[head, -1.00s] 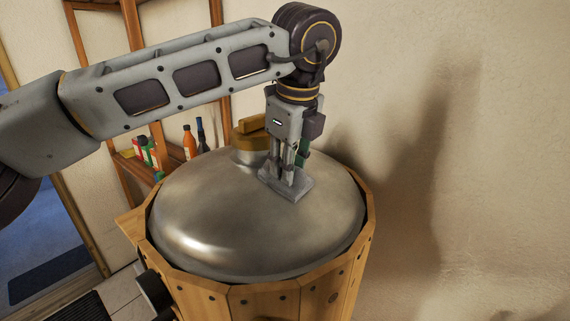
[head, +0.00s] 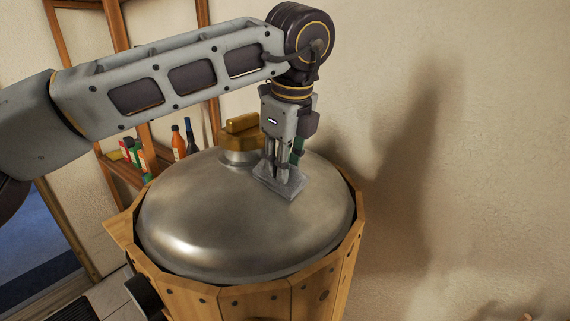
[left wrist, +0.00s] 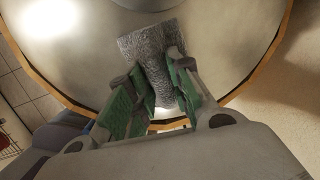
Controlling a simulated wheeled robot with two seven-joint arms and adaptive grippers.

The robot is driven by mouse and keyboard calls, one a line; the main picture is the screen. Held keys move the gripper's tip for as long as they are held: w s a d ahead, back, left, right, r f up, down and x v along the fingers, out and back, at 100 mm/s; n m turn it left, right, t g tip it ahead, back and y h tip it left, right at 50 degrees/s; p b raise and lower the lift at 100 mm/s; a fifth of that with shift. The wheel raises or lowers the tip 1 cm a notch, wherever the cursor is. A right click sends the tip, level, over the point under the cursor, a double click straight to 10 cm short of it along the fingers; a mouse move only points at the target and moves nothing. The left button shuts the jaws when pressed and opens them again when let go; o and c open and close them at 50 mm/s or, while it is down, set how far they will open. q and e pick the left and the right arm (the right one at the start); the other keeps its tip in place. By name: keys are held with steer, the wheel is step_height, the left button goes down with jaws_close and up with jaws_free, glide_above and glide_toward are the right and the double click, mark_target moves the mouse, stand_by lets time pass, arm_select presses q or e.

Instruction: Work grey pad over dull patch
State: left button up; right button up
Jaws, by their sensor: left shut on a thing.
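The grey pad (head: 279,182) lies flat on the right part of a domed metal lid (head: 190,215). My left gripper (head: 282,168) points down and is shut on the pad from above. In the left wrist view the pad (left wrist: 150,50) shows as rough grey fabric between the green-lined fingers (left wrist: 155,95). The lid's metal looks duller and brownish across its middle, with a bright shine at its lower left. I cannot make out a clear edge to any dull patch. My right gripper is not in view.
A wooden barrel-like casing (head: 270,298) rings the lid. A brass-coloured fitting (head: 242,130) rises at the lid's back edge, close behind my gripper. Bottles (head: 178,143) stand on a shelf behind. A plain wall (head: 460,150) is at the right.

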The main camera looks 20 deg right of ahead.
arm_select(q)
steer(key=shift+a+f+b, duration=0.15)
steer(key=shift+a+b, duration=0.55)
steer(key=shift+a, duration=0.2)
steer(key=shift+d, duration=0.2)
steer(key=shift+d+p, duration=0.6)
steer(key=shift+d, duration=0.4)
steer(key=shift+a+b, duration=0.65)
steer(key=shift+s+r+p, duration=0.1)
steer(key=shift+r+p, duration=0.2)
steer(key=shift+r, duration=0.25)
steer(key=shift+p+v, duration=1.3)
steer(key=shift+v, duration=1.7)
